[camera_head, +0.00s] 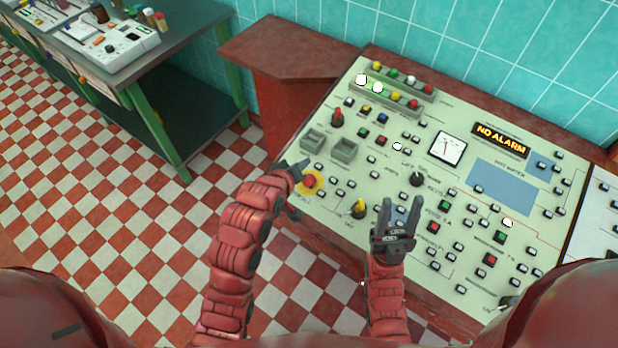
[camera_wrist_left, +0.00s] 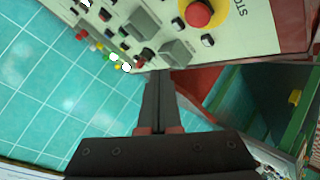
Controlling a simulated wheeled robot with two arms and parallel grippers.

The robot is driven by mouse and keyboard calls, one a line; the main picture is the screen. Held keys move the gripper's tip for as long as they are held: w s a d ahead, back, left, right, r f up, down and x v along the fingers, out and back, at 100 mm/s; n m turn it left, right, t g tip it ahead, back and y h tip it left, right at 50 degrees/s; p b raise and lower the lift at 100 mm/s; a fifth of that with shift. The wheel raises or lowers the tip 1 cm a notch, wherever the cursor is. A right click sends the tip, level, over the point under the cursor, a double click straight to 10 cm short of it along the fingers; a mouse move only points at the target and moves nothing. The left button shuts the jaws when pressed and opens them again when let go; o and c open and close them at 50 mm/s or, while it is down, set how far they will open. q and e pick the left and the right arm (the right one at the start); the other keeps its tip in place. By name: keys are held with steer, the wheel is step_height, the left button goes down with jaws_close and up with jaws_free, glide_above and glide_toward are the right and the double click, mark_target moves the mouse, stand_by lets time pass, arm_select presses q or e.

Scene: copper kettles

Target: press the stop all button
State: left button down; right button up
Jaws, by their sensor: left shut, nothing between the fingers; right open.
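The stop all button is a red mushroom button (camera_head: 309,181) on a yellow round base, near the left front edge of the pale control panel (camera_head: 330,215). The red button (camera_wrist_left: 198,13) also shows at the top of the left wrist view, with part of the label "STO" beside it. My left gripper (camera_head: 300,166) is shut and empty, just beyond the button in the head view. In the left wrist view its fingers (camera_wrist_left: 158,80) lie together below and left of the button, apart from it in the picture. My right gripper (camera_head: 398,206) is open and empty over the panel's front part.
Close to the left gripper stand two grey box-shaped parts (camera_head: 344,149) and a red knob (camera_head: 337,117). A yellow knob (camera_head: 358,209) sits right of the button. A "NO ALARM" display (camera_head: 500,140) is lit. A green-framed table (camera_head: 160,60) stands at the left.

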arm_select(q)
steer(key=b, duration=0.4)
glide_above(307, 186)
steer(key=shift+a+f, duration=0.1)
steer(key=shift+f, duration=4)
steer(key=shift+s, duration=0.1)
steer(key=shift+f, duration=0.45)
steer(key=shift+f+b, duration=0.35)
steer(key=shift+b, duration=0.05)
steer(key=shift+r, duration=0.8)
